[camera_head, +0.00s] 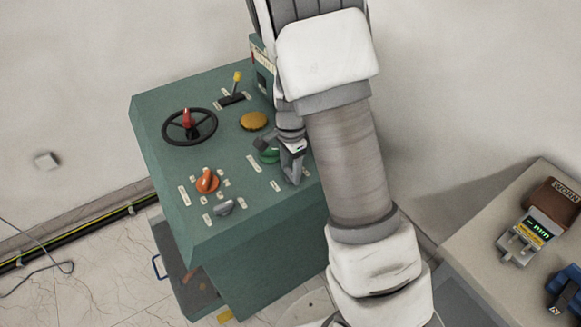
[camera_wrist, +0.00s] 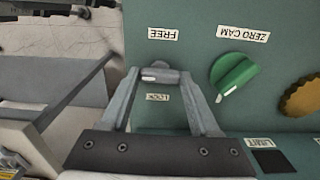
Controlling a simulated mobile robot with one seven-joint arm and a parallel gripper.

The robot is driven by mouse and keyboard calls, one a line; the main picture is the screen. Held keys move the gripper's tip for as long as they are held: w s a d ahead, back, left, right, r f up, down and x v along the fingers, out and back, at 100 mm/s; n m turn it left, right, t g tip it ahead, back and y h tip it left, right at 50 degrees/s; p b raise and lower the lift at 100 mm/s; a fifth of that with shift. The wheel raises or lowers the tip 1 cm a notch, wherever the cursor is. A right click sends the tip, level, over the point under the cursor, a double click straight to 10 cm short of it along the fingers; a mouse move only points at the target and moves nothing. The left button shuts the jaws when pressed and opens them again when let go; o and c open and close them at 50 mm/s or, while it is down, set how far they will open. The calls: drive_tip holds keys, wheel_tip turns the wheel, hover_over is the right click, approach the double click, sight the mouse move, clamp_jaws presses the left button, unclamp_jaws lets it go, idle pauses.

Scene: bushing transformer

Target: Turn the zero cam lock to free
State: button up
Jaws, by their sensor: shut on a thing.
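The zero cam lock is a small grey knob (camera_wrist: 165,75) with a white mark, on the green panel in the wrist view. A FREE label (camera_wrist: 163,33) is above it and a LOCK label (camera_wrist: 157,97) below it, both upside down. The white mark points left, between the two labels. My gripper (camera_wrist: 160,74) is shut on the grey knob, one finger on each side. In the head view my gripper (camera_head: 291,165) is at the panel's right side and hides the knob.
The green zero cam knob (camera_wrist: 235,73) is close to the right finger in the wrist view. A yellow button (camera_head: 254,121), a black handwheel (camera_head: 189,127), an orange knob (camera_head: 206,181) and another grey knob (camera_head: 223,208) are on the console. A side table (camera_head: 480,235) is at the right.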

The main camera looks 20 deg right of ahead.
sight(291, 172)
drive_tip(key=o, duration=1.4)
drive_tip(key=shift+c, duration=0.2)
wheel_tip(291, 172, up, 18)
drive_tip(key=shift+f+p, duration=0.25)
drive_tip(key=shift+p, duration=0.2)
drive_tip(key=s+r+n+t, duration=0.2)
drive_tip(key=s+r+n, duration=0.2)
drive_tip(key=s+n, duration=0.3)
drive_tip(key=s+r+n+t, duration=0.3)
drive_tip(key=s+r+n, duration=0.2)
drive_tip(key=s, duration=0.9)
drive_tip(key=n, duration=0.2)
drive_tip(key=shift+r+n+t, duration=0.2)
drive_tip(key=shift+n+t, duration=0.1)
